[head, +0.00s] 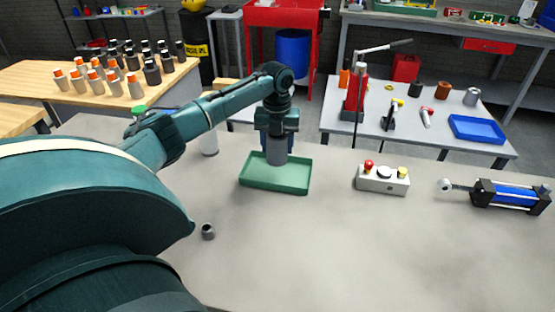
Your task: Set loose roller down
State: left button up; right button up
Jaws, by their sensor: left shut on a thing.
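My left gripper (277,136) points down over the green tray (256,184) on the grey bench. It is shut on a grey cylindrical roller (276,155), which hangs upright below the fingers. The roller's lower end shows against the back half of the tray; I cannot tell whether it touches the tray floor. The upper part of the roller is hidden by the gripper. A small grey ring-like part (208,232) lies on the bench, left of and nearer than the tray. My right gripper is not in view.
A blue and black cylinder (508,195) lies further right. The bench front is mostly clear.

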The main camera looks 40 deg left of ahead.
aim_at(277, 159)
pick_arm(q)
jog(key=shift+f, duration=2.6)
jog(key=shift+f, duration=0.1)
jog(key=o, duration=1.3)
jog(key=shift+o, duration=0.2)
notch_tip(277, 159, up, 12)
jog(key=shift+r, duration=0.1)
jog(key=shift+s, duration=0.1)
